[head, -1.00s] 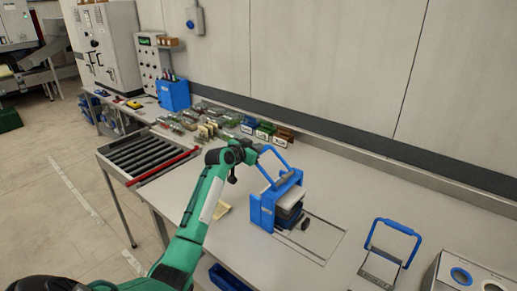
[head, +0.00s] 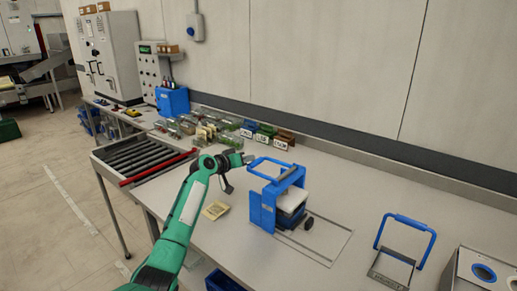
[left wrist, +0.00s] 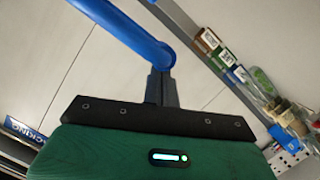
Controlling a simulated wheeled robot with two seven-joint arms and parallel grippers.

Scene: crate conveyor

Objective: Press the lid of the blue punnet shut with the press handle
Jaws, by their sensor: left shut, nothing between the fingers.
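The blue press (head: 262,205) stands on the bench in mid-view. Its blue press handle (head: 278,163) is raised and slants up toward the left. My left gripper (head: 246,159) is shut and empty at the handle's far left end. In the left wrist view the shut fingers (left wrist: 162,86) are right by the blue bar (left wrist: 125,28); contact is unclear.
A dark round knob (head: 308,224) is beside the press. Labelled bins (head: 266,130) line the wall.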

